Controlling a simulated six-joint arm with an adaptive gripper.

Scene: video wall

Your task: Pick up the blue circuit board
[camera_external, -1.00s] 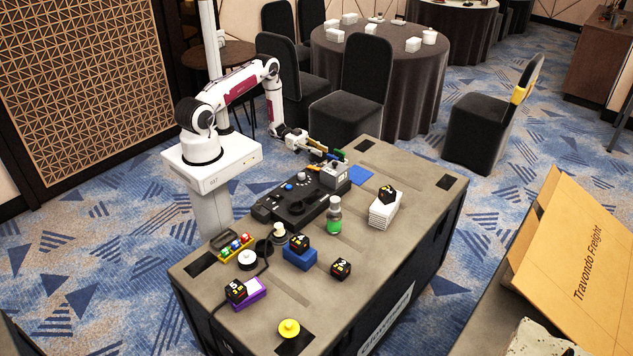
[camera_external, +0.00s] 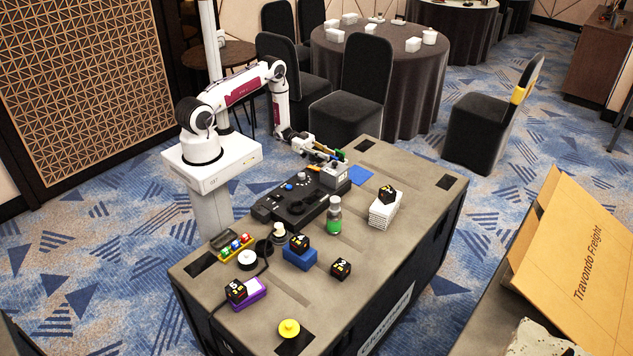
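A small grey box (camera_external: 335,178) stands at the far end of the black device on the case top. Thin upright pieces show at its top, including a small blue one (camera_external: 343,154) with yellow beside it. Whether this is a circuit board is too small to tell. A flat blue sheet (camera_external: 361,175) lies on the case top just right of the box. My gripper (camera_external: 333,156) is at the box's top, close to the upright pieces. Its fingers are too small and overlapped to show whether they are open or touching anything.
The black device (camera_external: 292,204) lies left of the box. A green-filled bottle (camera_external: 334,218) stands in front. A white stack (camera_external: 384,211) with a black cube (camera_external: 387,195) is on the right. A blue block (camera_external: 299,258) and purple block (camera_external: 250,292) are nearer.

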